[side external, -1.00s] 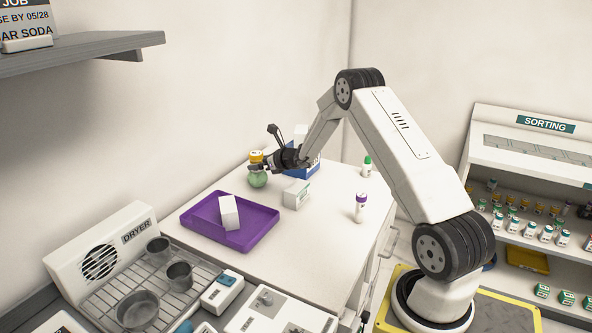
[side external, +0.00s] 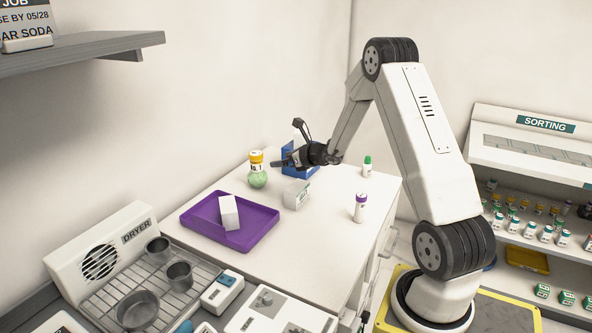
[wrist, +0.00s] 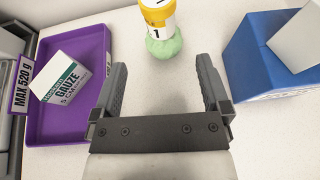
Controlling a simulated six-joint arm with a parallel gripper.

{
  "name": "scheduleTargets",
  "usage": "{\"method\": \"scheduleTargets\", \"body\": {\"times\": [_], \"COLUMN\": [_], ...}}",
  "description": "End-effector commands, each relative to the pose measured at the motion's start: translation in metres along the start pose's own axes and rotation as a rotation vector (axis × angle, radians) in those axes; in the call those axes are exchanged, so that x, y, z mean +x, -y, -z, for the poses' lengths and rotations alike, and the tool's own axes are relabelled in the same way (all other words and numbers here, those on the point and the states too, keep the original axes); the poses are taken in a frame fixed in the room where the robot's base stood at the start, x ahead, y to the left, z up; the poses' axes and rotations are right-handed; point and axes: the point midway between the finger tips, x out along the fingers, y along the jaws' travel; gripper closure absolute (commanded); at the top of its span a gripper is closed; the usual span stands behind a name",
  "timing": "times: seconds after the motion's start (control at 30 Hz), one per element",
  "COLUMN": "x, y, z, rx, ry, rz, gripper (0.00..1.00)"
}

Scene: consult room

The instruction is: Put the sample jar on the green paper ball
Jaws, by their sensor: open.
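The sample jar (side external: 256,160), white with a yellow lid, rests on top of the green paper ball (side external: 257,180) on the white table. The jar looks close to upright. In the wrist view the jar (wrist: 158,14) and the ball (wrist: 164,48) are ahead of the fingertips. My gripper (side external: 275,164) is open and empty, to the right of the jar and apart from it. In the wrist view the jaws (wrist: 160,72) stand wide, with bare table between them.
A purple tray (side external: 262,238) with a white gauze box (side external: 229,212) lies at the front left. A blue holder (side external: 300,172) stands behind my gripper. A white box (side external: 297,194), a purple-capped tube (side external: 360,208) and a green-capped bottle (side external: 367,167) stand to the right.

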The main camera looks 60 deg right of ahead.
Motion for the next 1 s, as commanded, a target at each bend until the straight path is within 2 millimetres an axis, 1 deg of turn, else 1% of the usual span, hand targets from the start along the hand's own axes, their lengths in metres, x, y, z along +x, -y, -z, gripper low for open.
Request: {"method": "scheduleTargets", "body": {"times": [0.53, 0.67, 0.77, 0.87, 0.97, 1.0], "x": [-0.001, 0.0, 0.0, -0.001, -0.005, -0.007], "y": [0.0, -0.008, -0.022, -0.047, -0.078, -0.092], "z": [0.0, 0.0, 0.0, 0.0, 0.003, 0.004], "rx": [-0.001, -0.025, -0.075, -0.159, -0.28, -0.338], "ry": [-0.001, -0.012, -0.034, -0.069, -0.115, -0.134], "rz": [-0.001, -0.02, -0.059, -0.125, -0.214, -0.256], "gripper": [0.03, 0.03, 0.03, 0.03, 0.03, 0.03]}}
